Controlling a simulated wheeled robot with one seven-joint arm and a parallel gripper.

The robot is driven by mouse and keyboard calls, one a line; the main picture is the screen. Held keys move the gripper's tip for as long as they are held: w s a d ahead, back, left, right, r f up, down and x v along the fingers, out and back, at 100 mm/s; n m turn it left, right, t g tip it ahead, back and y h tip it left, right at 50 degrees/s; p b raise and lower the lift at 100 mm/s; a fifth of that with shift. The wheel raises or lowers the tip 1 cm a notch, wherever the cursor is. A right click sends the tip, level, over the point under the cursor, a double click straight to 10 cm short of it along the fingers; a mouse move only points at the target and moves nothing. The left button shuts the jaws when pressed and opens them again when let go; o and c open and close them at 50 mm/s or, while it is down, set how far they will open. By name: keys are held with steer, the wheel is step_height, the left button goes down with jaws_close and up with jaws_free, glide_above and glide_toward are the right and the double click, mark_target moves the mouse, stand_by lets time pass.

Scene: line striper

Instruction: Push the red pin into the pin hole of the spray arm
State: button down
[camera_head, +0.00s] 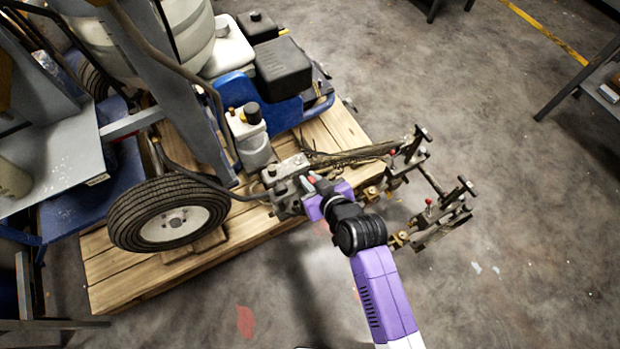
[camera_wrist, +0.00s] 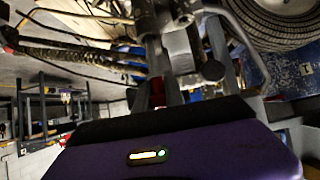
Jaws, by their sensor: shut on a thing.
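My gripper (camera_head: 314,186) is at the grey metal block of the spray arm (camera_head: 290,168), beside the striper's wheel. It is shut on the red pin (camera_head: 312,179), which shows as a small red end at the fingers. In the wrist view, the red pin (camera_wrist: 157,92) shows just beyond my gripper's dark front edge, close to the grey metal parts of the spray arm (camera_wrist: 180,50). The pin hole cannot be made out, and I cannot tell whether the pin's tip touches it.
The tire (camera_head: 125,222) and wooden pallet (camera_head: 130,285) lie to the left. Metal brackets with small red-topped parts (camera_head: 428,202) stick out to the right of my wrist. Hoses (camera_head: 345,155) run behind it. The concrete floor (camera_head: 520,260) at right is clear.

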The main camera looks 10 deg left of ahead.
steer(key=shift+f+b, duration=1.35)
steer(key=shift+f, duration=0.4)
stand_by(0.4)
steer(key=shift+s+d+f, duration=0.1)
steer(key=shift+s+f, duration=0.1)
stand_by(0.5)
steer(key=shift+r+p, duration=0.2)
steer(key=shift+p, duration=0.15)
steer(key=shift+w+r, duration=0.25)
steer(key=shift+r, duration=0.1)
stand_by(0.8)
steer(key=shift+f, duration=0.35)
stand_by(1.5)
steer(key=shift+s+f, duration=0.35)
stand_by(0.7)
steer(key=shift+w+r+p, duration=0.1)
steer(key=shift+r+p, duration=0.35)
steer(key=shift+p, duration=0.1)
